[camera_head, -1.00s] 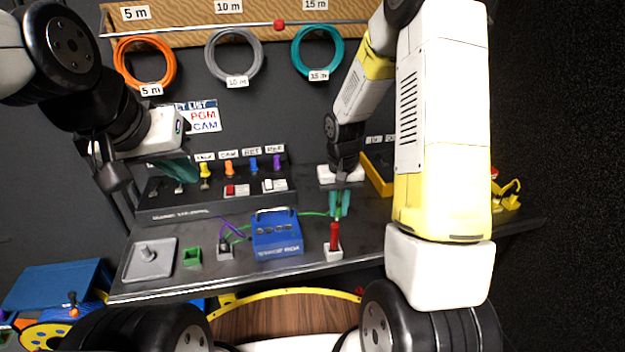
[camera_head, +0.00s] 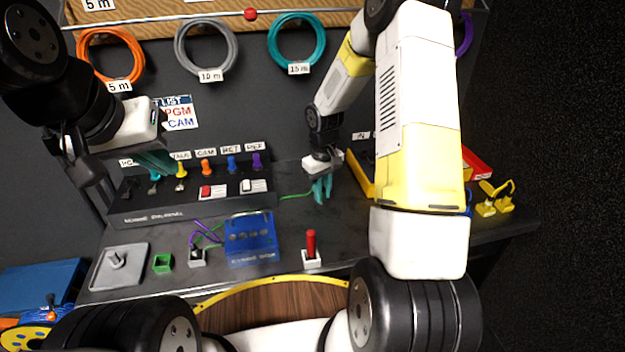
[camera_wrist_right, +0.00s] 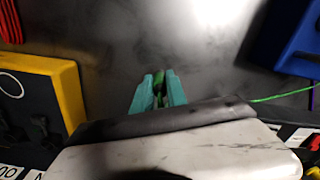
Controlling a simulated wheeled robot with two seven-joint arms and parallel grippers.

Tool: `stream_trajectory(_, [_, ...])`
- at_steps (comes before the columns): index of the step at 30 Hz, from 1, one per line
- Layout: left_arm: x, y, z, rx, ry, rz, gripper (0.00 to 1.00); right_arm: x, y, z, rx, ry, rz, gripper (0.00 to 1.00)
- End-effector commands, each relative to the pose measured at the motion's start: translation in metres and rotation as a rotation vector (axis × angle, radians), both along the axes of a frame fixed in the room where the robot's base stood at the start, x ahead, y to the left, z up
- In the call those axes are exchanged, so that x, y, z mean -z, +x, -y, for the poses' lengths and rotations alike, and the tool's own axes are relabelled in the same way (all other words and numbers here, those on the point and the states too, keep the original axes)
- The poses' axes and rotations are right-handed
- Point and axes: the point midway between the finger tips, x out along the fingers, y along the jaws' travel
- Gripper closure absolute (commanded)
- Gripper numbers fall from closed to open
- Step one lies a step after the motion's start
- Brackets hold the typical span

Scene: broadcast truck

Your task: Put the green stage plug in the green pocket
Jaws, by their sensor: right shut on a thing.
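The green stage plug (camera_wrist_right: 158,88) is between the teal fingertips of my right gripper (camera_wrist_right: 157,92) in the right wrist view. The head view shows this right gripper (camera_head: 322,189) over the right part of the desk, shut on the plug, which is mostly hidden there. A green cable (camera_head: 294,196) runs left from it toward the blue stage box (camera_head: 250,240). The green pocket (camera_head: 162,263), a small square open-topped holder, sits at the front left of the desk. My left gripper (camera_head: 157,161) hangs before the panel at left; its finger gap is unclear.
A red handle stands in a white base (camera_head: 311,257) in front of my right gripper. A grey tray with a peg (camera_head: 119,268) is left of the pocket. A socket with purple cable (camera_head: 197,258) is right of it. A yellow-sided box (camera_head: 361,179) is behind right.

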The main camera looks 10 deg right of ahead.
Motion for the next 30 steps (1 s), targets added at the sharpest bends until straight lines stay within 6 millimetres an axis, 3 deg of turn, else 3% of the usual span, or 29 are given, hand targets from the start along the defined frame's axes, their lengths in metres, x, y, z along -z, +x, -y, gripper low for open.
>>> stream_trajectory(3, [0.0,0.0,0.0,0.0,0.0,0.0,1.0,0.016,-0.001,0.0,0.001,0.0,-0.002,1.0])
stream_trajectory(14, [0.0,0.0,0.0,0.0,0.0,0.0,1.0,0.02,0.0,-0.001,0.001,0.001,0.0,1.0])
stream_trajectory(15, [0.0,0.0,0.0,0.0,0.0,0.0,1.0,0.02,0.0,0.0,0.001,0.001,0.0,0.74])
stream_trajectory(17, [0.0,0.0,0.0,0.0,0.0,0.0,1.0,0.02,0.0,0.0,0.001,0.001,0.0,0.63])
stream_trajectory(30, [0.0,0.0,0.0,0.0,0.0,0.0,1.0,0.011,0.001,0.0,0.002,0.0,0.002,0.6])
